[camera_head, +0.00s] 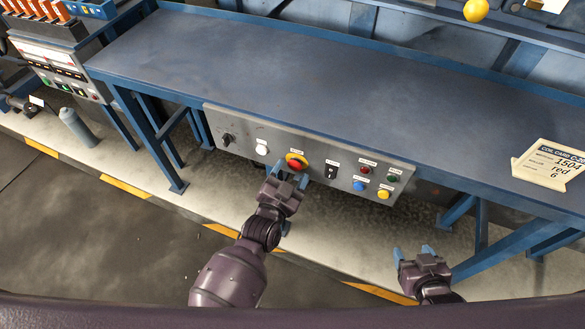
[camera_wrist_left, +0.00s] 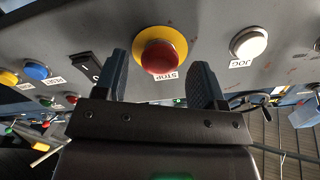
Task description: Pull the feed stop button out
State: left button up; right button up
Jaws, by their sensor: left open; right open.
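The feed stop button (camera_head: 295,161) is a red mushroom knob on a yellow ring in the middle of the grey control panel (camera_head: 240,134) under the bench edge. It also shows in the left wrist view (camera_wrist_left: 160,57), with the label STOP beside it. My left gripper (camera_head: 288,176) is open just in front of the button. In the left wrist view its two fingers (camera_wrist_left: 160,85) point at the panel on either side of the button, with gaps to it. I cannot tell the remaining depth. My right gripper (camera_head: 414,254) is open and empty at the lower right, away from the panel.
A white JOG button (camera_head: 261,149) and a black switch (camera_head: 331,171) flank the stop button. Blue (camera_head: 359,186) and yellow (camera_head: 383,194) buttons sit farther right. The blue bench (camera_head: 330,90) overhangs the panel. A sign (camera_head: 550,165) stands at the bench's right.

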pick_arm(q)
jog(key=shift+x, duration=0.9)
jog(key=c, duration=0.4)
grip_shut()
jog(key=shift+s+a+r+p, duration=0.1)
jog(key=shift+s+a+p, duration=0.1)
jog(key=shift+s+p, duration=0.25)
jog(key=shift+o, duration=2)
grip_release()
